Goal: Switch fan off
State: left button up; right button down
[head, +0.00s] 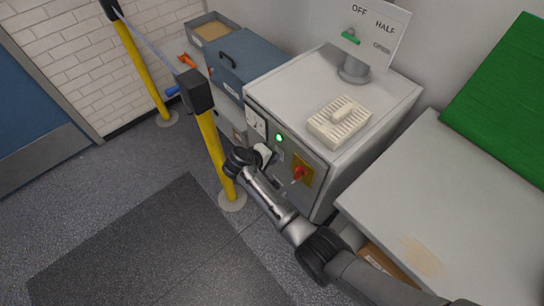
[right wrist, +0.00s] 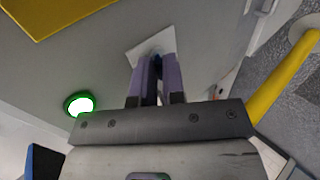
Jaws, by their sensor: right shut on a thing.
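My right gripper (head: 259,159) reaches the front face of a grey cabinet (head: 262,92). In the right wrist view its purple fingers (right wrist: 157,76) are close together at a small white plate (right wrist: 140,49) and are shut on a small dark-blue part there, probably a switch; the fingers hide most of it. A sign (head: 372,22) stands on the cabinet top, with OFF, HALF and a third, unreadable mark. Its green pointer (head: 350,36) lies below OFF. I cannot make out a fan for certain. My left gripper is not in view.
A lit green lamp (head: 279,138) and a red knob on a yellow plate (head: 303,170) are near my right gripper. A yellow post (head: 212,145) stands close on the left. A ribbed cream block (head: 339,122) lies on the cabinet. Open floor lies at the lower left.

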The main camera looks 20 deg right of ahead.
jog(key=shift+f, duration=0.1)
jog(key=shift+a+f+t+h+b, duration=0.1)
jog(key=shift+f+t+h+b, duration=0.55)
jog(key=shift+h+b, duration=1.3)
jog(key=shift+d+f+t+h+b, duration=0.1)
jog(key=shift+f+t+h+b, duration=0.6)
jog(key=shift+h+b, duration=1.3)
jog(key=shift+a+f+t+h+b, duration=0.1)
jog(key=shift+f+t+h+b, duration=0.55)
jog(key=shift+h+b, duration=1.3)
jog(key=shift+y+b, duration=0.6)
jog(key=c, duration=1.2)
grip_release()
